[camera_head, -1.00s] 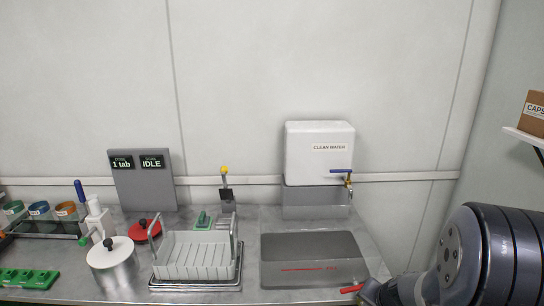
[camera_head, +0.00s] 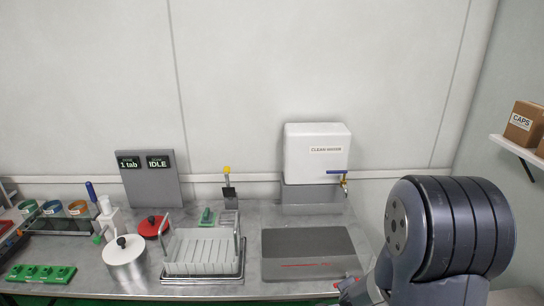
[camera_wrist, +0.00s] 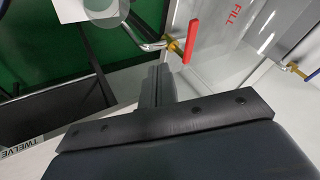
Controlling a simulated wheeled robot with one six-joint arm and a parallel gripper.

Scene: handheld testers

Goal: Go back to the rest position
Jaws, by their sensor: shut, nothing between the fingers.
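My gripper shows in the wrist view (camera_wrist: 157,88) with its dark fingers closed together and nothing between them. In that view its tip is close to a red-handled tap (camera_wrist: 192,42), apart from it as far as I can tell. In the head view my arm fills the lower right, in front of the counter's right end, and hides my gripper's fingers. The grey basin with red lettering (camera_head: 312,254) lies on the counter just left of my arm.
A white clean water tank (camera_head: 316,150) with a blue-handled tap stands behind the basin. A white rack (camera_head: 203,252), a lidded steel pot (camera_head: 125,262) and green blocks (camera_head: 40,273) are further left. A wall shelf (camera_head: 516,150) holds boxes at right.

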